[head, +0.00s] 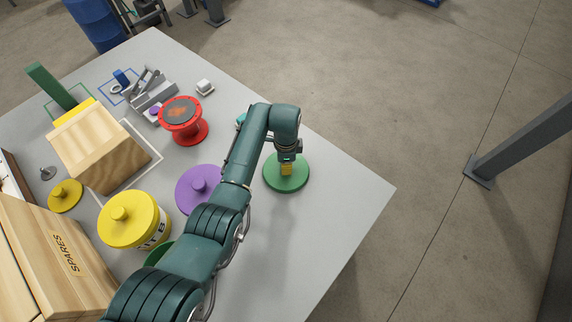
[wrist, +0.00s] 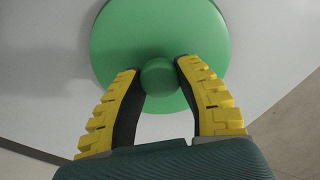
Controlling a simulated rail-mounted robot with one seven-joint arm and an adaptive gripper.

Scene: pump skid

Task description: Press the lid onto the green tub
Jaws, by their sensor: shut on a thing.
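The green lid (head: 289,182) is a round disc with a knob, at the right part of the grey table. It also shows in the wrist view (wrist: 160,30). My gripper (head: 286,168) is above the lid, and in the wrist view its yellow fingers (wrist: 157,78) are shut on the lid's round knob. I cannot tell whether the lid rests on the table or is just above it. The green tub (head: 157,254) is mostly hidden behind my arm, and only a bit of its green rim shows left of the arm.
A yellow lidded tub (head: 134,220) stands left of my arm, and a purple lid (head: 199,186) lies beside the arm. A red spool (head: 184,121), a wooden block (head: 97,147), a yellow lid (head: 66,196) and a SPARES box (head: 65,254) fill the left. The table's right corner is clear.

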